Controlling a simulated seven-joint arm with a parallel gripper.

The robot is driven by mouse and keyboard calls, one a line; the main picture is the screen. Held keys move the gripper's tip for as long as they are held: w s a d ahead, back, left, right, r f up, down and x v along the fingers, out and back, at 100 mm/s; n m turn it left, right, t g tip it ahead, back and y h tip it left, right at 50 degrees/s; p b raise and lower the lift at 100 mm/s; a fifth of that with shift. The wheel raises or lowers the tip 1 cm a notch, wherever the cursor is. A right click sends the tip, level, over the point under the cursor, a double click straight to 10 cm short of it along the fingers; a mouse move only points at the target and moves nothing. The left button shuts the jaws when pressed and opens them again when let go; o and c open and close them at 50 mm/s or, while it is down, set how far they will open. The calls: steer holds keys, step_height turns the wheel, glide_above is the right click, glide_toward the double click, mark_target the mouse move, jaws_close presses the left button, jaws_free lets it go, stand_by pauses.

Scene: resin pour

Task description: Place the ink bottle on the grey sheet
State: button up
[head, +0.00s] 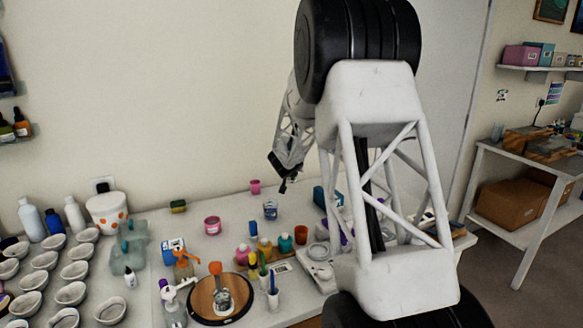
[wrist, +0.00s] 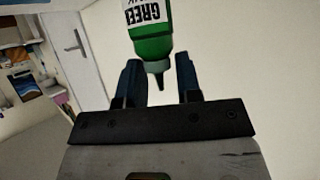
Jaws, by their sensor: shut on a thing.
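My gripper (wrist: 159,76) is shut on a green ink bottle (wrist: 151,44) with a white label reading "GREE". In the wrist view the bottle's narrow nozzle points back between the two fingers, toward the palm. In the head view my gripper (head: 283,180) is raised above the back of the table, in front of the wall. The bottle cannot be made out there. I cannot pick out the grey sheet for certain; my arm covers the table's right part.
The white table (head: 330,212) is crowded. Several small cups (head: 71,293) fill the left. A round wooden board (head: 205,311) carries a jar at the front. Small bottles (head: 264,246) and a pink tub (head: 212,225) stand mid-table. The air around my gripper looks clear.

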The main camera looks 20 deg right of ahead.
steer(key=shift+r, duration=0.1)
stand_by(0.3)
step_height(320, 180, up, 11)
steer(key=s+a+n+t+y, duration=0.1)
steer(key=a+n+y, duration=0.5)
steer(key=a, duration=1.3)
steer(key=s+a+n+y, duration=0.2)
steer(key=a+n+y, duration=0.3)
steer(key=a, duration=1.4)
steer(key=s+a+n+g+y, duration=0.5)
steer(key=s+a, duration=0.5)
steer(key=a, duration=0.5)
steer(key=s+a+n+g+y, duration=0.35)
steer(key=s+a+n, duration=0.25)
steer(key=s+a, duration=0.7)
step_height(320, 180, down, 11)
steer(key=w+a, duration=0.2)
steer(key=shift+w+h, duration=0.3)
steer(key=shift+h, duration=0.05)
